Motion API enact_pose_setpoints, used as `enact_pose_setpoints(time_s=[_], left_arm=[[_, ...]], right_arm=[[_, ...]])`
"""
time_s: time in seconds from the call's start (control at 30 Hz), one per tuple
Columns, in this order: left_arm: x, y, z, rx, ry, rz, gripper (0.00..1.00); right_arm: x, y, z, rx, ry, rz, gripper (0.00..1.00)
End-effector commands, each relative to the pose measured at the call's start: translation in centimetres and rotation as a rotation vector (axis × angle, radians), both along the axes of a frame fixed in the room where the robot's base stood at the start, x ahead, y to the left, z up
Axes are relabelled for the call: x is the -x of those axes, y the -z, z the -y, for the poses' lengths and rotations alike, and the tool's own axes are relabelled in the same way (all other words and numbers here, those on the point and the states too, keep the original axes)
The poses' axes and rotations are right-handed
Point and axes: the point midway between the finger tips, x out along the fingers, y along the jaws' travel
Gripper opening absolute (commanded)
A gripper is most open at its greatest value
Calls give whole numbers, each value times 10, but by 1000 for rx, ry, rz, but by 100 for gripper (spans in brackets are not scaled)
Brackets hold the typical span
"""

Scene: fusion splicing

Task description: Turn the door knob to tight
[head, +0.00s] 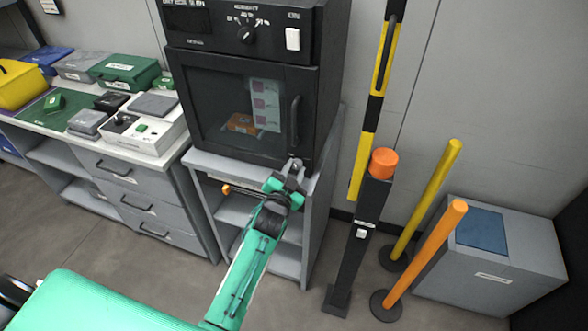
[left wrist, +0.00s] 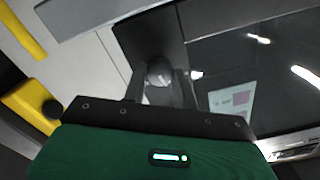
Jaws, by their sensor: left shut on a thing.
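The black cabinet (head: 240,105) has a dark glass door with a vertical handle (head: 295,122) on its right side. My left gripper (head: 294,167) is at the lower right corner of the door, just below the handle. In the left wrist view, its fingers (left wrist: 160,90) are closed around a dark rounded knob (left wrist: 159,70) at the door's edge. The knob is mostly hidden by the gripper in the head view. Any mark showing how tight the knob is cannot be made out. My right gripper is not in view.
The cabinet stands on a grey open shelf stand (head: 311,215). A black post with an orange top (head: 383,162) and yellow (head: 428,195) and orange (head: 428,250) poles stand to the right. A counter with cases and boxes (head: 125,70) is at left.

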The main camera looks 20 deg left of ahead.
Motion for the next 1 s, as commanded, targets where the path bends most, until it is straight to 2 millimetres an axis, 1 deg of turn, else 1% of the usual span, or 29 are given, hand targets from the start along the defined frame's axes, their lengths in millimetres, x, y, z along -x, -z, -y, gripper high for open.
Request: enact_pose_setpoints(time_s=[0.2,0.5,0.73,1.0], left_arm=[[0,-1,0,196,0,-9,6],[0,0,0,399,-1,-15,5],[0,0,0,484,-1,-18,5],[0,1,0,515,0,-19,6]], right_arm=[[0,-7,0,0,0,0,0],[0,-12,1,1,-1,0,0],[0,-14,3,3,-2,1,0],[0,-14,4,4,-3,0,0]])
